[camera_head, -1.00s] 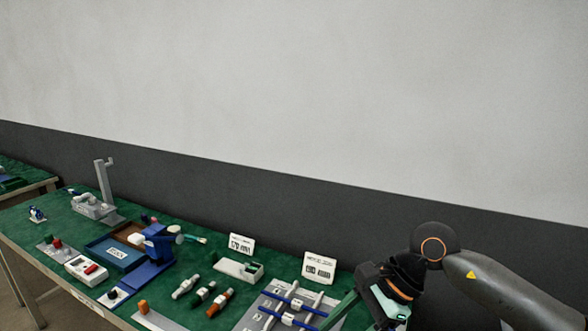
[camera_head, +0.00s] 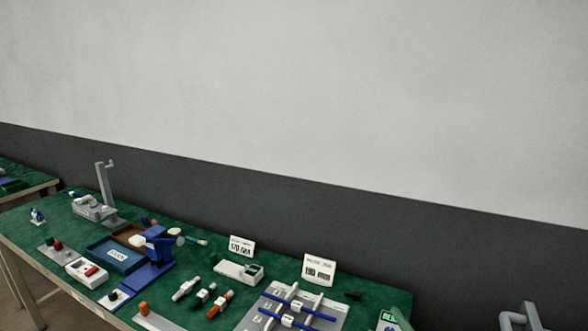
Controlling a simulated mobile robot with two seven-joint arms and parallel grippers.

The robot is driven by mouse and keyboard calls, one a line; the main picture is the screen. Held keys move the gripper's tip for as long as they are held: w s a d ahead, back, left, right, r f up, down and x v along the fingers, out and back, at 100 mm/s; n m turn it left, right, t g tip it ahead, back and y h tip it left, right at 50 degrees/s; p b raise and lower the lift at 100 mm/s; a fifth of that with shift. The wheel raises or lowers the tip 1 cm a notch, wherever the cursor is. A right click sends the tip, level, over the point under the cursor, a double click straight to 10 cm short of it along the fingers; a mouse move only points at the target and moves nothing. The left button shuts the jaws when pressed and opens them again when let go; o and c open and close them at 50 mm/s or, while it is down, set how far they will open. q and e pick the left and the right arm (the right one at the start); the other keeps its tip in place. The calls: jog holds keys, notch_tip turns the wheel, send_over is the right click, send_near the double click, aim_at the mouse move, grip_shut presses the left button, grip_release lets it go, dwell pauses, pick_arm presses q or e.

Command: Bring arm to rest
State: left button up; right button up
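The green-topped workbench (camera_head: 75,228) runs from the left to the lower middle. On it, a grey plate (camera_head: 255,312) carries blue rods (camera_head: 318,313) across pale bars. A device with a green display (camera_head: 388,318) is cut off by the bottom edge of the picture.
Two white sign cards (camera_head: 319,270) stand at the bench's back edge. A blue stand (camera_head: 157,246), a blue tray (camera_head: 114,255), a white box (camera_head: 87,272) and several small canisters (camera_head: 219,304) lie left of the plate. A grey bent shape (camera_head: 521,318) shows at lower right.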

jog(key=s+d+f+m+g+h, duration=0.1)
jog(key=s+d+f+m+g, duration=0.25)
jog(key=s+f+g, duration=0.65)
jog(key=s+d+f+m+g, duration=0.25)
jog(key=s+f+m, duration=0.25)
jog(key=s+f, duration=0.65)
jog(key=w+a+f+t+y+b, duration=0.1)
jog(key=a+f+t, duration=0.4)
jog(key=f, duration=0.5)
jog(key=shift+w+a+y+b, duration=0.2)
jog(key=shift+w+y+b, duration=0.15)
jog(key=shift+w+y, duration=0.25)
jog(key=shift+o, duration=0.4)
jog(key=shift+w, duration=0.1)
jog(key=shift+w, duration=0.1)
